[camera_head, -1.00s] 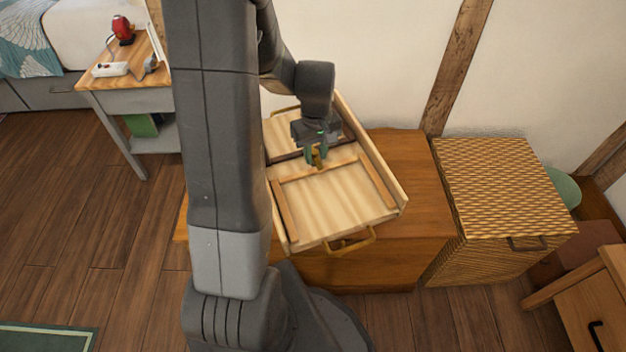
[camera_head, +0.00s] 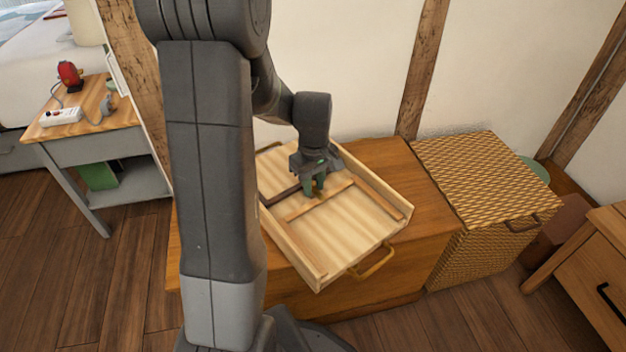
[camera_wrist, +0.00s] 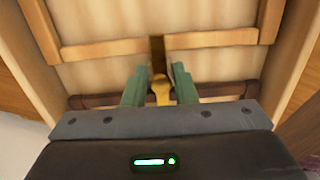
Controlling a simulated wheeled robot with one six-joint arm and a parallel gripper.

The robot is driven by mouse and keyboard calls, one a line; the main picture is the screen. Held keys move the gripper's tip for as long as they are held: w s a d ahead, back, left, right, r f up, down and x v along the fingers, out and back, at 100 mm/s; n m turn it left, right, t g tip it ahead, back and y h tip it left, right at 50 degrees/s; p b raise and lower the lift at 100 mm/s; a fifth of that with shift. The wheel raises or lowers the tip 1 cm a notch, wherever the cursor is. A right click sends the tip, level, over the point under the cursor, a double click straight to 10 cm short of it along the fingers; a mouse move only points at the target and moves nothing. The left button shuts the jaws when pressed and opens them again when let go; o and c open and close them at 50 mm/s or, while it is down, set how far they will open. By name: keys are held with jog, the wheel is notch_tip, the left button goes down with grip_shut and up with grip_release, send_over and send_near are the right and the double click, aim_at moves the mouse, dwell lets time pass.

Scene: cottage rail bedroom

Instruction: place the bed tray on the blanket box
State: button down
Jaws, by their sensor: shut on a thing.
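The bed tray (camera_head: 345,237) is a pale wooden tray with raised sides, slats across it and a brass handle at its near end. It is over the wooden blanket box (camera_head: 420,185), its near corner reaching past the box's front edge. I cannot tell whether it touches the box top. My gripper (camera_head: 319,190) is shut on a small brass fitting at the middle of the tray. In the wrist view the green fingers (camera_wrist: 160,90) stand on both sides of this fitting, with the tray (camera_wrist: 100,75) filling most of the picture. My arm hides the tray's left part.
A woven wicker hamper (camera_head: 485,180) stands against the right end of the box. A wooden drawer unit (camera_head: 590,265) is at far right. A bedside table (camera_head: 95,145) with a red object (camera_head: 69,75) and a white power strip (camera_head: 61,117) is at left. The wall is close behind.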

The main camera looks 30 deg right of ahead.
aim_at(314, 189)
jog(key=shift+f+b, duration=0.75)
jog(key=shift+f, duration=1.4)
jog(key=c, duration=1.2)
grip_release()
jog(key=shift+o, duration=0.2)
notch_tip(314, 189, up, 12)
jog(key=p, duration=0.4)
jog(key=shift+w, duration=0.1)
